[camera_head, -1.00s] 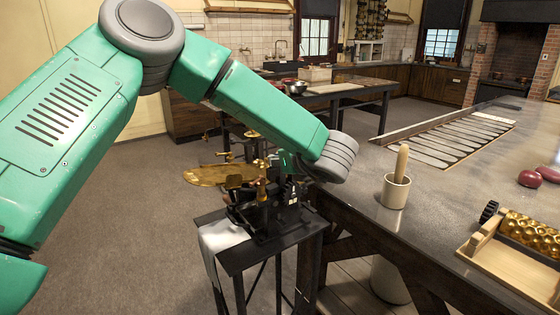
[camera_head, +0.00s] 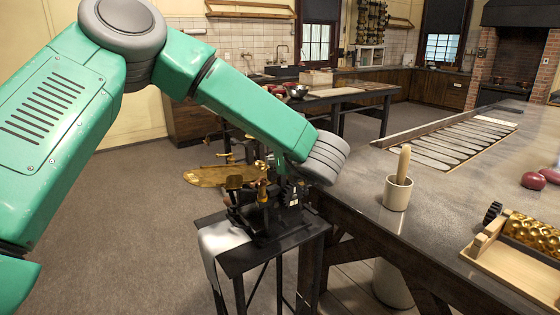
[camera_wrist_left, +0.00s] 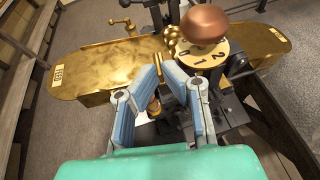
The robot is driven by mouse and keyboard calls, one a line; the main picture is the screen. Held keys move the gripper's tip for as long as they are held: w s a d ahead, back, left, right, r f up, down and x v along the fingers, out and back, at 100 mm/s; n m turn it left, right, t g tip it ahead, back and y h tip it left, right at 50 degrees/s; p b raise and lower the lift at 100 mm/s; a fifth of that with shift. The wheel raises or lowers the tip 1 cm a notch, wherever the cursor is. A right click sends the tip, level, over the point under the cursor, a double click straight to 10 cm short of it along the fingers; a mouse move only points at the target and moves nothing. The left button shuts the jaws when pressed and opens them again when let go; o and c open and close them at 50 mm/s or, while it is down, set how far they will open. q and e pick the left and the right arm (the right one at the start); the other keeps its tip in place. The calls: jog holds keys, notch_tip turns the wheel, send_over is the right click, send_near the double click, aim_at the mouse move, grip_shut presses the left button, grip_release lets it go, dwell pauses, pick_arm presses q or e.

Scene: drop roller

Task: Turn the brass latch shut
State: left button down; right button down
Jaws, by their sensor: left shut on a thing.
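A small black hand-cranked machine (camera_head: 268,222) with brass parts stands on a narrow dark stand. My left gripper (camera_wrist_left: 162,74) reaches over it, and its blue-grey fingers lean together at the tips. It is shut on a small piece that the fingers mostly hide; I take this to be the brass latch. A brass-coloured piece (camera_wrist_left: 154,105) shows between the finger bases. In the head view my wrist hides the fingers. My right gripper is out of view.
Broad brass trays (camera_wrist_left: 95,68) extend from the machine. A white cloth (camera_head: 220,242) hangs over the stand's left edge. The dark worktable (camera_head: 440,200) is close on the right, with a mortar and pestle (camera_head: 398,192) and a brass roller (camera_head: 530,235) in a wooden frame.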

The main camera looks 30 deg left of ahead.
pick_arm(q)
jog(key=a+m+t+h+b, duration=0.1)
jog(key=m+t+h, duration=0.1)
jog(key=m+h, duration=0.1)
jog(key=s+a+m+t+h+b, duration=0.1)
jog(key=m+t+h+b, duration=0.1)
jog(key=m+h, duration=0.1)
jog(key=a+m+t+h+b, duration=0.1)
jog(key=m+t+h, duration=0.1)
jog(key=m+h, duration=0.1)
jog(key=shift+s+r+m+h, duration=0.15)
jog(key=shift+s+m+h, duration=0.1)
jog(key=shift+m+h, duration=0.2)
jog(key=m+h+p, duration=0.2)
jog(key=a+m+h+p, duration=0.1)
jog(key=m+h+p, duration=0.1)
jog(key=shift+w+h, duration=0.1)
jog(key=shift+h, duration=0.15)
jog(key=shift+a+m+g+h+p, duration=0.1)
jog(key=shift+m+g+h+p, duration=0.3)
jog(key=shift+m+h+p, duration=0.4)
jog(key=shift+f+m+h+p, duration=0.2)
jog(key=shift+m+h+p, duration=0.05)
jog(key=shift+h+p, duration=0.05)
jog(key=shift+f, duration=0.1)
